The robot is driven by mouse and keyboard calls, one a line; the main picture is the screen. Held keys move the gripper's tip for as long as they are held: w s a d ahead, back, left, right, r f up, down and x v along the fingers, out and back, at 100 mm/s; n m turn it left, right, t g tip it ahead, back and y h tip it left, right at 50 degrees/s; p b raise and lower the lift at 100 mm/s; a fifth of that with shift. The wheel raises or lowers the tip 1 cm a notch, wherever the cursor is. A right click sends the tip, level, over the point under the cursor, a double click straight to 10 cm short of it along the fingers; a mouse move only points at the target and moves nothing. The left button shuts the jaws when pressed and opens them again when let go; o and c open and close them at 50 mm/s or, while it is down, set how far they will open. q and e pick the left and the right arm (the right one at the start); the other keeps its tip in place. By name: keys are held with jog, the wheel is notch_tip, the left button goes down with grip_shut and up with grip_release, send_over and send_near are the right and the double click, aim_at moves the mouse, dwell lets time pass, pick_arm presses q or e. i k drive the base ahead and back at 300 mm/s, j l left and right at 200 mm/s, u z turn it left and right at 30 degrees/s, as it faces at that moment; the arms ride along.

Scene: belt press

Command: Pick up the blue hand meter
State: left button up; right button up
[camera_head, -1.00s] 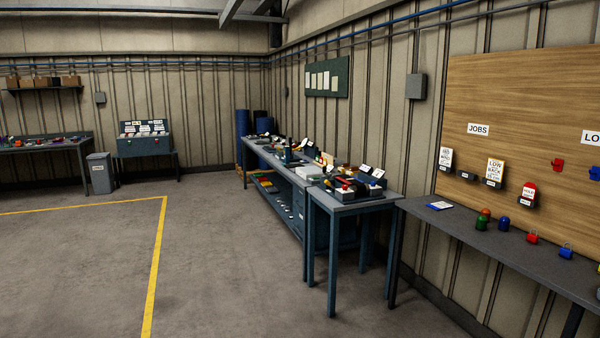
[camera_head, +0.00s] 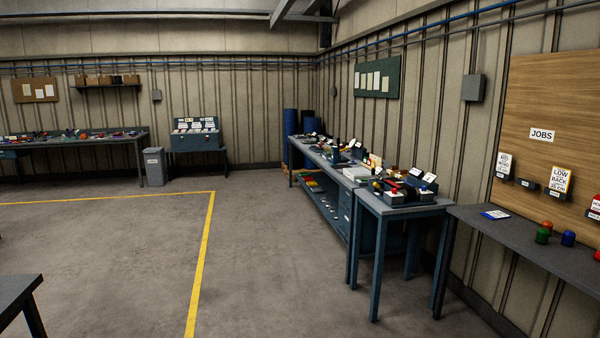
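I cannot make out the blue hand meter for certain in the head view. Several small items lie on the small blue-legged table (camera_head: 400,208) and on the long workbench (camera_head: 346,176) behind it, too small to tell apart. A rounded blue object (camera_head: 568,238) stands on the grey bench at the right; it looks like a knob or cap rather than a meter. Neither of my grippers is in view.
The grey bench (camera_head: 497,240) runs along the right wall under a wooden JOBS board (camera_head: 545,160). A dark table corner (camera_head: 18,290) shows at lower left. A bin (camera_head: 154,168) and another bench (camera_head: 90,146) stand at the back left. The middle floor is clear, with a yellow line (camera_head: 202,262).

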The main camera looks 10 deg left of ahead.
aim_at(335, 148)
jog(key=i+u, duration=0.25)
jog(key=i, duration=3.8)
jog(key=i+j+z, duration=0.1)
jog(key=i+z, duration=0.15)
jog(key=i, duration=0.2)
jog(key=i+j+z, duration=0.25)
jog(key=i, duration=0.15)
jog(key=z, duration=0.25)
jog(key=i+j+z, duration=0.85)
